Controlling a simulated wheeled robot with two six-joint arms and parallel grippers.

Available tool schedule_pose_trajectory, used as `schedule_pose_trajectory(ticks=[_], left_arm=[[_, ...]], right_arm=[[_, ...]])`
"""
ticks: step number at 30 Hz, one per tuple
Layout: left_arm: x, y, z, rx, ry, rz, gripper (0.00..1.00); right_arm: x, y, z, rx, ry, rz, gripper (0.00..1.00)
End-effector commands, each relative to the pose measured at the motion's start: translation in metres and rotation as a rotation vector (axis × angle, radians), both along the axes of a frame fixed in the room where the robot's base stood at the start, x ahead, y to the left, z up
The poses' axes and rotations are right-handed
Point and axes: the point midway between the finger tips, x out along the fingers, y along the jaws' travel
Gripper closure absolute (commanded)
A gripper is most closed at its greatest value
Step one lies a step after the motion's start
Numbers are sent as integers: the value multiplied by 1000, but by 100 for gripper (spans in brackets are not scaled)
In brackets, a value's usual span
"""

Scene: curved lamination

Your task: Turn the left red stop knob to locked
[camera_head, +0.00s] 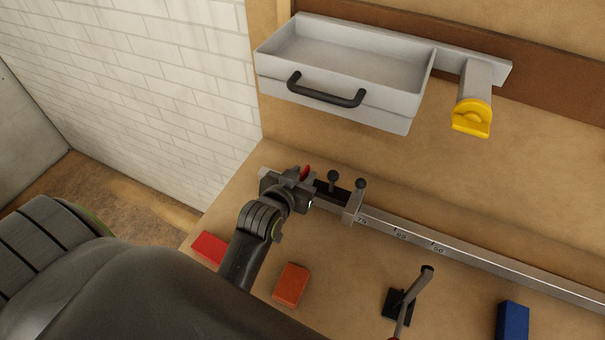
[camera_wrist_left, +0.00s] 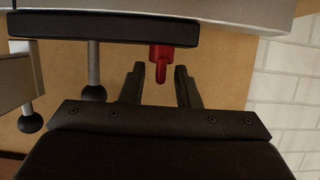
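The left red stop knob (camera_head: 305,172) shows at the left end of the metal rail, partly hidden by my left gripper (camera_head: 290,176). In the left wrist view the red knob (camera_wrist_left: 161,62) hangs from a dark block, with a narrow tab pointing toward the gripper. My left gripper (camera_wrist_left: 160,84) is open, and its two fingers stand on either side of the knob's tab with a gap on each side. I cannot tell whether the fingers touch the knob. My right gripper is not in view.
Two black ball-ended levers (camera_head: 333,176) (camera_head: 361,184) stand beside the knob. The numbered rail (camera_head: 480,258) runs right. A grey tray (camera_head: 345,60) with a black handle hangs above. Red (camera_head: 210,248), orange (camera_head: 291,285) and blue (camera_head: 513,321) blocks and a dark clamp (camera_head: 398,307) lie in front.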

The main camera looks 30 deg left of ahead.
Motion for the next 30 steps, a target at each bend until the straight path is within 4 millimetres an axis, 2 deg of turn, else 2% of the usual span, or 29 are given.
schedule_pose_trajectory(ticks=[1, 6, 20, 30], left_arm=[[0, 0, 0, 0, 0, 0, 78], [0, 0, 0, 0, 1, 0, 100], [-1, 2, -2, 3, 6, -48, 100], [0, 6, -5, 7, 8, -263, 100]], right_arm=[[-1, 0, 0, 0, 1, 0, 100], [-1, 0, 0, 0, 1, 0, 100], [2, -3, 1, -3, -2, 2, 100], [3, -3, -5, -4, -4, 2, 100]])
